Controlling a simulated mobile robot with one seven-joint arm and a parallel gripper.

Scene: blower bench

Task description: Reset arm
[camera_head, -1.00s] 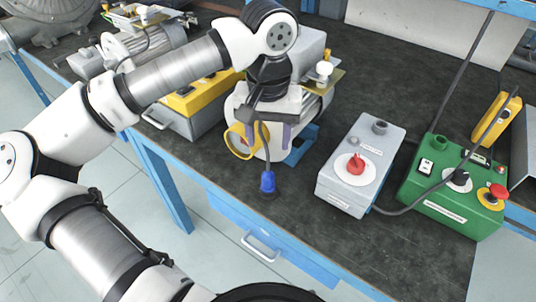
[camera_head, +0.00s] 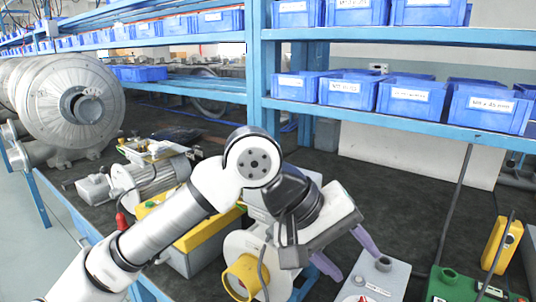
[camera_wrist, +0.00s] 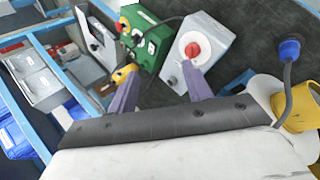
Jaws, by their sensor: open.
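My gripper (camera_head: 350,254) shows in the head view above the bench, tilted with its two purple fingers pointing down and right. The fingers are spread apart with nothing between them; in the wrist view my gripper (camera_wrist: 160,74) is also empty. Beyond the fingers are a grey box (camera_head: 388,275) with a red knob, which also shows in the wrist view (camera_wrist: 212,38), and a green control box (camera_head: 450,286). A white unit with a yellow ring (camera_head: 240,276) stands below my wrist. My arm partly hides that unit.
Blue shelves with blue bins (camera_head: 410,96) run above the back of the bench. A large grey blower (camera_head: 75,105) and a motor (camera_head: 155,178) stand at the left. A yellow device (camera_head: 500,245) is at the right. Dark bench top (camera_head: 410,215) is bare behind the grey box.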

